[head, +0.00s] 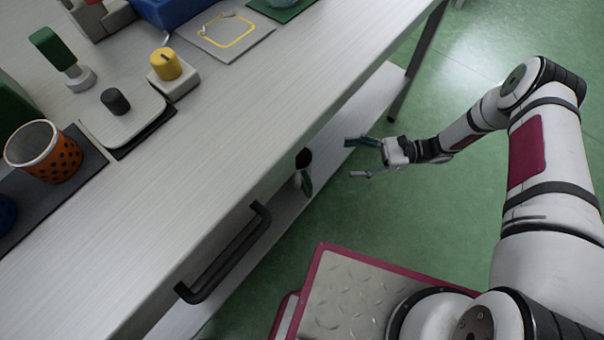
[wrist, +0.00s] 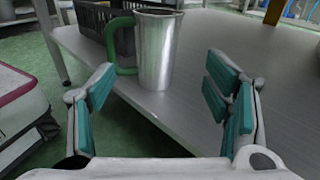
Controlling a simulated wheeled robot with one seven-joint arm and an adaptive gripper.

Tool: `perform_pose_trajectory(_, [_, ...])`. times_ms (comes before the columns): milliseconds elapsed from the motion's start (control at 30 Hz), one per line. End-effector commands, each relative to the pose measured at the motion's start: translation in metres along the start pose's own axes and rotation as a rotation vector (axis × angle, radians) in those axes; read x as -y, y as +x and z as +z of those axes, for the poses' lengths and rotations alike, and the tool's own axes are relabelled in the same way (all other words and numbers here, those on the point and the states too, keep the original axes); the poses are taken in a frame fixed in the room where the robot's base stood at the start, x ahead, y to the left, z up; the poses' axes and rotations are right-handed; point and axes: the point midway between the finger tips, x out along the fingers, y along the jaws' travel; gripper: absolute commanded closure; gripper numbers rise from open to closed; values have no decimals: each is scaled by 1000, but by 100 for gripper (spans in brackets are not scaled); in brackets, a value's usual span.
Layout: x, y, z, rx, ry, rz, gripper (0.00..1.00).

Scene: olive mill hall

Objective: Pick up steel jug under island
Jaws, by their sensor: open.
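The steel jug (wrist: 158,52) stands upright on the low shelf under the island in the wrist view. It is a shiny cylinder with a green handle (wrist: 122,45) on its left. In the head view only a small part of what looks like the jug (head: 304,180) shows below the island's edge; the top hides the rest. My gripper (head: 362,158) is open beside the shelf, its fingers pointing toward the island. In the wrist view my gripper (wrist: 165,108) has its teal-padded fingers spread wide, with the jug ahead between them and apart from them.
The low shelf (wrist: 215,100) is clear right of the jug. A dark crate (wrist: 97,22) stands behind it. Above, the island top (head: 230,130) overhangs, with a black handle (head: 225,252) on its front. An orange spotted cup (head: 62,165) stands on top. Green floor is open beside the island.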

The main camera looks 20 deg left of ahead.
Motion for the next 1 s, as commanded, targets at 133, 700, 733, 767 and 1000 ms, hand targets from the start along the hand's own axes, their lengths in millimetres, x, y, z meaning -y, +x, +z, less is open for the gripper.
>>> perform_pose_trajectory(133, [-9, 11, -23, 52, 44, -41, 29])
perform_pose_trajectory(700, [-7, 89, -24, 66, 57, -51, 29])
perform_pose_trajectory(733, [-7, 92, -24, 66, 57, -52, 29])
perform_pose_trajectory(767, [-7, 95, -24, 66, 58, -52, 29])
perform_pose_trajectory(1000, [-7, 112, -21, 66, 56, -51, 29])
